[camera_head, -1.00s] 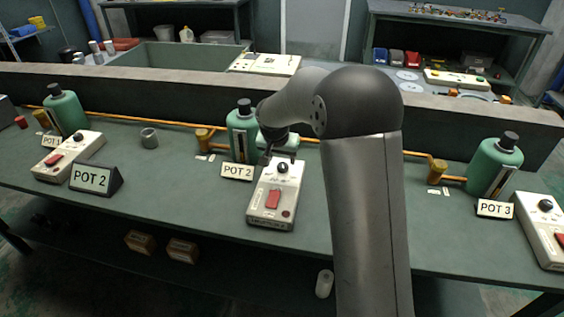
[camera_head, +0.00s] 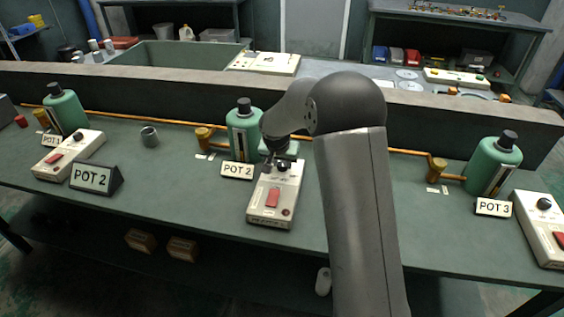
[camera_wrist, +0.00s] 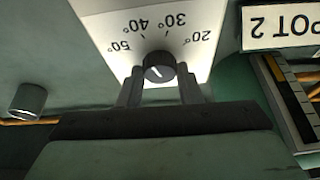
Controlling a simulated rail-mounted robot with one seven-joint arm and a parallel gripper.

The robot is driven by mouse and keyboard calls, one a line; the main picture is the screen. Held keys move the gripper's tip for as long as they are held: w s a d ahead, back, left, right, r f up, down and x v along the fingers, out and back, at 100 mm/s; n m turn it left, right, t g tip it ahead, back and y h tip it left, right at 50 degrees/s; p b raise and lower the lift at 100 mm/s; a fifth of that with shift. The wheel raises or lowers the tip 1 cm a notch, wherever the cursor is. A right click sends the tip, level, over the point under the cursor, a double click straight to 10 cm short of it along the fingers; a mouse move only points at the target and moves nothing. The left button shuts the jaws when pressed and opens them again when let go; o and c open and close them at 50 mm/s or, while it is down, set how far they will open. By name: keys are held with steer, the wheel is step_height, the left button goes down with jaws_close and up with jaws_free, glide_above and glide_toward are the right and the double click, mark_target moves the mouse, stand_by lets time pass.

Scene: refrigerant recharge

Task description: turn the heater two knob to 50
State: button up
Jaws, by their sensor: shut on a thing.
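The heater two box (camera_head: 272,205) is white with a red switch and stands in front of the POT 2 label (camera_head: 237,170). Its black knob (camera_wrist: 158,64) shows in the wrist view, with a dial marked 20 to 50 printed around it. A short white mark on the knob slants to the upper left; its exact reading is hard to tell. My gripper (camera_wrist: 159,76) is shut on the knob, one finger on each side. In the head view my gripper (camera_head: 270,160) is at the box's back end, partly hard to make out.
A green bottle (camera_head: 243,133) stands just behind the box, with an orange pipe (camera_head: 170,121) along the bench. The bench (camera_head: 190,200) is clear left of the box.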

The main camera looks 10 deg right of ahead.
steer(key=n, duration=0.2)
steer(key=n+y+p, duration=0.1)
steer(key=n, duration=0.1)
steer(key=shift+d+r+y, duration=0.1)
steer(key=shift+d+y, duration=0.1)
steer(key=shift+y, duration=0.1)
steer(key=shift+n+y+p, duration=0.7)
steer(key=shift+n+p, duration=0.25)
steer(key=shift+n, duration=0.85)
steer(key=o, duration=1)
steer(key=shift+c, duration=0.2)
steer(key=b+v, duration=0.1)
steer(key=v, duration=1.6)
steer(key=shift+s, duration=0.25)
